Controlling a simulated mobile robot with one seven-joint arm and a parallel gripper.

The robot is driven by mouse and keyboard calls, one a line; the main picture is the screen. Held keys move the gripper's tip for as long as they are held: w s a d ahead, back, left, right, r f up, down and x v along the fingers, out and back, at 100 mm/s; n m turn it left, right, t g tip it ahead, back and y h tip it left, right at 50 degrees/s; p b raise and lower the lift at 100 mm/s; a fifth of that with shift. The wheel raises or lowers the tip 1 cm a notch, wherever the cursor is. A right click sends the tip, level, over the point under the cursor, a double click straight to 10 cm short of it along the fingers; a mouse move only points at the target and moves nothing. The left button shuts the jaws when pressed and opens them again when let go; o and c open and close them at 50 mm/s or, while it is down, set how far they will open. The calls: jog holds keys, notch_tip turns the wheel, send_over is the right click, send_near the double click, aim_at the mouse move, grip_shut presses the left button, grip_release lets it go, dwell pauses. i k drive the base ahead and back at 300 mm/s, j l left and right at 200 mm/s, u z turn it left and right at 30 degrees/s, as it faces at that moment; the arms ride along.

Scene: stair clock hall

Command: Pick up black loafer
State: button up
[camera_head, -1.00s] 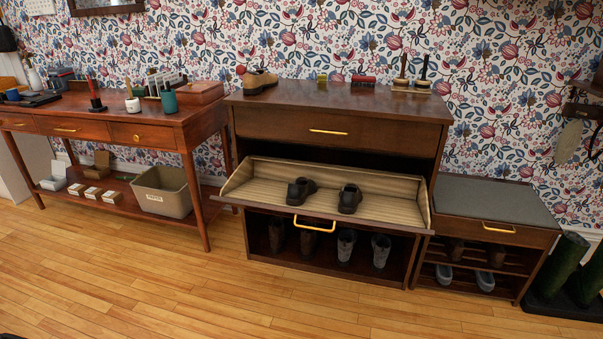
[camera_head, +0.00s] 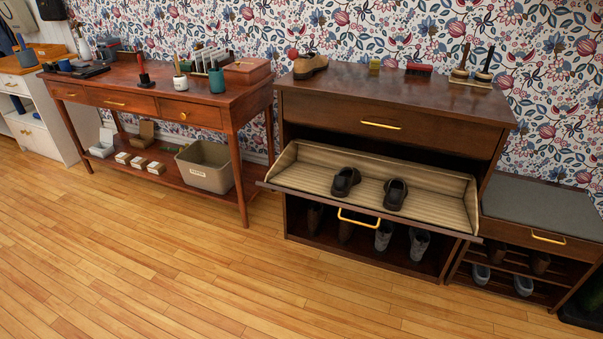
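Two dark shoes stand side by side on the ribbed beige tray of the tilted-out flap (camera_head: 440,188) in the brown shoe cabinet (camera_head: 420,112). The left one (camera_head: 345,182) and the right one (camera_head: 395,194) both look black or very dark, and they stand a little apart. I cannot tell for sure from here which is a loafer. My gripper is not in view.
More shoes stand on the shelf under the flap. A red-brown console table (camera_head: 215,102) with a beige bin (camera_head: 205,167) below stands left. A low bench (camera_head: 540,208) with a grey cushion stands right. The wooden floor (camera_head: 160,270) in front is clear.

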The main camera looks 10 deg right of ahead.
aim_at(347, 175)
jog(key=i+l+u, duration=0.45)
jog(key=i+l, duration=1.3)
